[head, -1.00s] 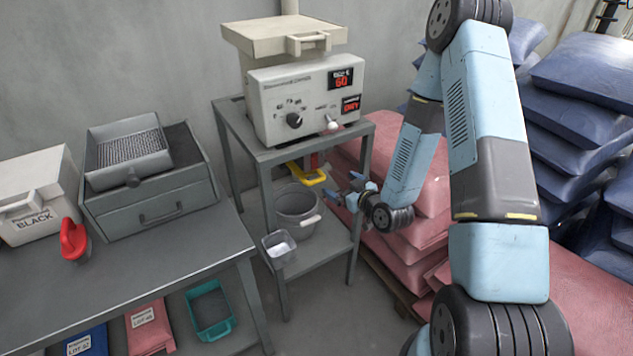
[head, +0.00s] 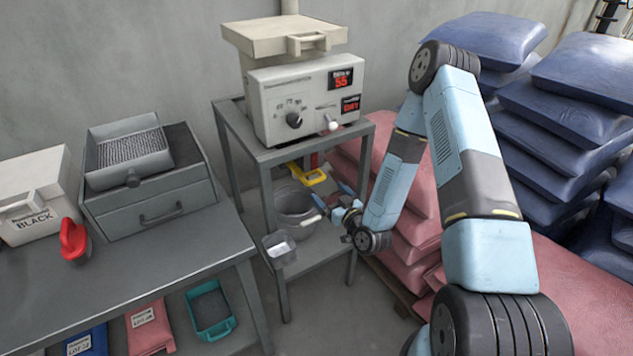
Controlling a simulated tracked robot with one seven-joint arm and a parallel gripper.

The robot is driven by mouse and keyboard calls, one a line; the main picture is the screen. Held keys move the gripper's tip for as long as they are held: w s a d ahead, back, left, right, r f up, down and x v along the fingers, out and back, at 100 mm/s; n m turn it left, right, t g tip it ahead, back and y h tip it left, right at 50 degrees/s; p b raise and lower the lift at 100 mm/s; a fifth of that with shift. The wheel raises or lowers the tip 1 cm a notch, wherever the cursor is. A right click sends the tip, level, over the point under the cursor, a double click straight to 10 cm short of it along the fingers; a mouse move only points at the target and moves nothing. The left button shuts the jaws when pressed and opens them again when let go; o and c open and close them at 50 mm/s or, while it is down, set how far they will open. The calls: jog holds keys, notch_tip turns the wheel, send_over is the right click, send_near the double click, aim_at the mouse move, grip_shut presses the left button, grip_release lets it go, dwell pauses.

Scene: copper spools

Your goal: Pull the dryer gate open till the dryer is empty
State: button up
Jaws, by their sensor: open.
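The dryer (head: 265,105) is a cream box with a lid, a dial and red displays; the upper one seems to read 55. It stands on a grey metal stand. The gate appears to be the yellow handle (head: 314,177) under the stand's top. My gripper (head: 331,194) is open and empty, just below and right of the yellow handle, apart from it as far as I can tell. A grey bucket (head: 293,203) stands on the lower shelf, left of my gripper. Its inside is mostly hidden.
A small clear container (head: 280,249) with white contents sits at the shelf's front edge. Pink sacks (head: 412,238) are stacked close to my arm, with blue sacks (head: 560,150) behind.

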aim_at(318, 182)
jog(key=x, duration=0.8)
jog(key=shift+w+a, duration=0.1)
jog(key=shift+w, duration=0.15)
